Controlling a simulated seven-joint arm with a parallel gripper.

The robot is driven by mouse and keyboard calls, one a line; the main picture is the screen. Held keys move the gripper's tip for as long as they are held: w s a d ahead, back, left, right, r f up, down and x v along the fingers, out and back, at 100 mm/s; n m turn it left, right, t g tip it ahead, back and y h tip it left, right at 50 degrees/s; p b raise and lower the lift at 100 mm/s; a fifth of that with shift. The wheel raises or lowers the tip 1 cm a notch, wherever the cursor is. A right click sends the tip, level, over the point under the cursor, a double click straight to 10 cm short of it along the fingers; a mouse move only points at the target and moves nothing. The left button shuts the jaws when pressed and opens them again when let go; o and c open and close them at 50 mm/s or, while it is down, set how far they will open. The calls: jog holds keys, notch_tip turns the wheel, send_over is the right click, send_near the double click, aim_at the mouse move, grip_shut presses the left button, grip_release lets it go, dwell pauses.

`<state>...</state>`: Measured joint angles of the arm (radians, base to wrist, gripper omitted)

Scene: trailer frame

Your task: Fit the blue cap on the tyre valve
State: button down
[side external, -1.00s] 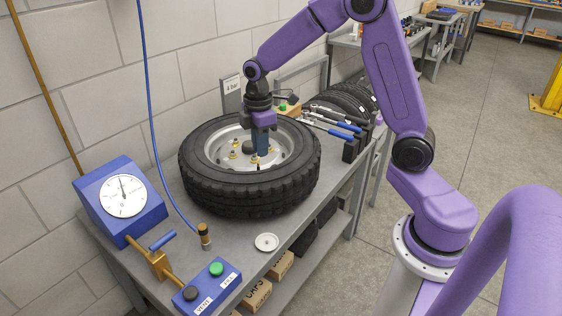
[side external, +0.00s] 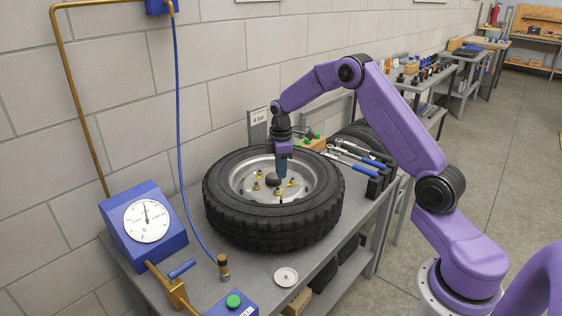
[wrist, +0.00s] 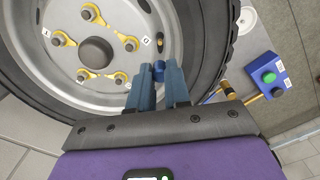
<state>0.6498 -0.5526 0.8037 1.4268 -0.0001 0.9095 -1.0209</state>
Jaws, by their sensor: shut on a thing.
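My gripper (side external: 282,176) is over the rim, beside the hub, pointing down. In the wrist view, my gripper (wrist: 160,72) is shut on the small blue cap (wrist: 159,70), held between its fingertips. The cap appears over the rim near the tyre's inner edge; its height above the rim is hard to tell.
A blue gauge (side external: 148,220) and a button box (side external: 233,303) stand at the near left. A brass hose fitting (side external: 223,266) and a white dish (side external: 286,276) sit before the tyre. Tools (side external: 355,152) lie behind it. A wall rises along the left.

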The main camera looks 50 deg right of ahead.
send_over(281, 198)
jog(key=shift+w+d+f, duration=0.1)
jog(key=shift+f, duration=1.2)
jog(key=shift+w+d+f, duration=0.1)
jog(key=shift+f, duration=1.15)
jog(key=shift+f, duration=0.2)
jog(key=shift+s+f, duration=0.1)
jog(key=shift+f, duration=1.15)
jog(key=shift+f, duration=0.15)
jog(key=c, duration=0.6)
grip_release()
jog(key=shift+s+a, duration=0.1)
jog(key=shift+a, duration=0.05)
jog(key=shift+c, duration=0.5)
